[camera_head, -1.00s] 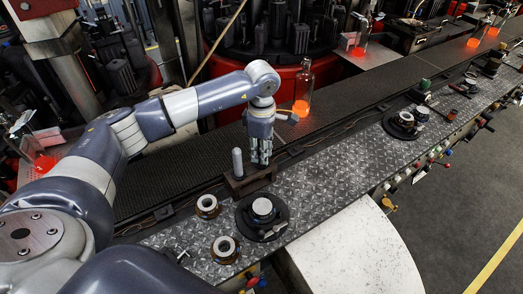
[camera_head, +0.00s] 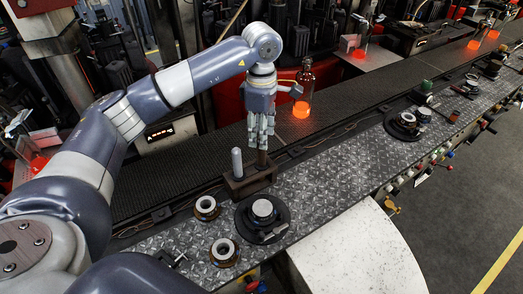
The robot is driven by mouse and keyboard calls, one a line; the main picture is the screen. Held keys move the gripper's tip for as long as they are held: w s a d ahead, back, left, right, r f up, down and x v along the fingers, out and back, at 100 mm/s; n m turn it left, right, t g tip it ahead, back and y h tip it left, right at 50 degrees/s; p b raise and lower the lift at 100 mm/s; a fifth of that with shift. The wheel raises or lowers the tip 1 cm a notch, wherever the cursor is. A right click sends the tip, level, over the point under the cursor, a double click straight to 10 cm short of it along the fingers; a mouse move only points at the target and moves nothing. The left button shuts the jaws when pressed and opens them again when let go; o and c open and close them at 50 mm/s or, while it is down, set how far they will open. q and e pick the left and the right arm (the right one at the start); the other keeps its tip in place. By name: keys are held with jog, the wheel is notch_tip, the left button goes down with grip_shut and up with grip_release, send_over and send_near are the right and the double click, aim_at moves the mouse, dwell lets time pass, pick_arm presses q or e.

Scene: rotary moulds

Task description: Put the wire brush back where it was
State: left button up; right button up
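A dark holder block (camera_head: 236,187) stands on the diamond-plate bench, with a grey upright peg (camera_head: 237,162) at its left end. A brown upright piece (camera_head: 262,160), which looks like part of the wire brush, shows between the right end of the holder and my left gripper. Its upper part is hidden by the fingers. My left gripper (camera_head: 261,143) points straight down above the holder, fingers around the top of the brown piece. Whether the fingers press on it cannot be told. My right gripper is out of view.
A bottle with a glowing orange base (camera_head: 302,108) stands on the dark conveyor behind the gripper. Two brown-and-white rings (camera_head: 206,208) (camera_head: 224,251) and a round black fixture (camera_head: 262,214) sit in front of the holder. The plate to the right is partly clear.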

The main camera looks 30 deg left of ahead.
pick_arm(q)
notch_tip(320, 180, up, 5)
jog(key=shift+r+b, duration=0.1)
jog(key=shift+b, duration=0.55)
